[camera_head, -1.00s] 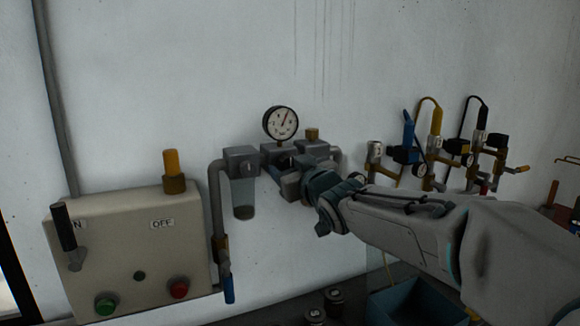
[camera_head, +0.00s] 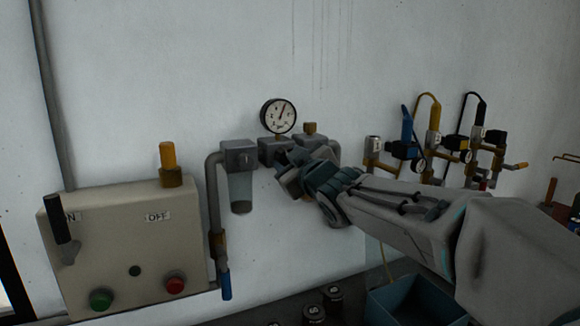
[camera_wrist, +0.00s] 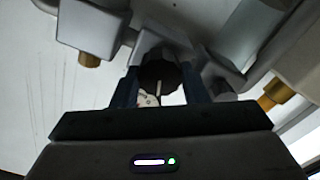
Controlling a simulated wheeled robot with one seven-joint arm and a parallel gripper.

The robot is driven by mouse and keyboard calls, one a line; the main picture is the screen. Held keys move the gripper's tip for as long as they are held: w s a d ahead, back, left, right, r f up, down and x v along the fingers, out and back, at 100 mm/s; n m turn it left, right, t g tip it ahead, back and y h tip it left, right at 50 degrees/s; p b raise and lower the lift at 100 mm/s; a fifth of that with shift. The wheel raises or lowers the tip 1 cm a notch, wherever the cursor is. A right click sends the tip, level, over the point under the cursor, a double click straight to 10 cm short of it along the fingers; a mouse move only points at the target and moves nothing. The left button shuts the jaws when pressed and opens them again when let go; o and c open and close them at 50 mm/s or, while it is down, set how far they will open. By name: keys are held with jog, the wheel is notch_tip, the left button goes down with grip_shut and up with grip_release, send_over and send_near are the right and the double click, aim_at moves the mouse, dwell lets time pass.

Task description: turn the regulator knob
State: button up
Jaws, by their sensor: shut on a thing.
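The regulator assembly is on the wall, with a grey body (camera_head: 272,146) under a round white-faced gauge (camera_head: 278,116). My gripper (camera_head: 288,172) is at the underside of this body, reaching in from the right. In the wrist view a dark round knob (camera_wrist: 161,77) with a pale mark sits between the two blue fingers of my gripper (camera_wrist: 158,88), and they are shut on it. In the head view the knob is hidden behind my gripper. The gauge needle points up and slightly right.
A filter bowl (camera_head: 241,190) hangs just left of my gripper. A pipe with a blue-handled valve (camera_head: 225,285) runs down beside it. A switch box (camera_head: 128,245) with a lever is further left. Several valves (camera_head: 433,140) stand on the right. A blue bin (camera_head: 415,302) is below.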

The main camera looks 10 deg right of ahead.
jog(key=shift+f+n+b, duration=0.1)
jog(key=shift+n+b, duration=4.85)
jog(key=shift+n, duration=10.15)
jog(key=o, duration=1)
jog(key=shift+c, duration=0.2)
jog(key=shift+s, duration=0.15)
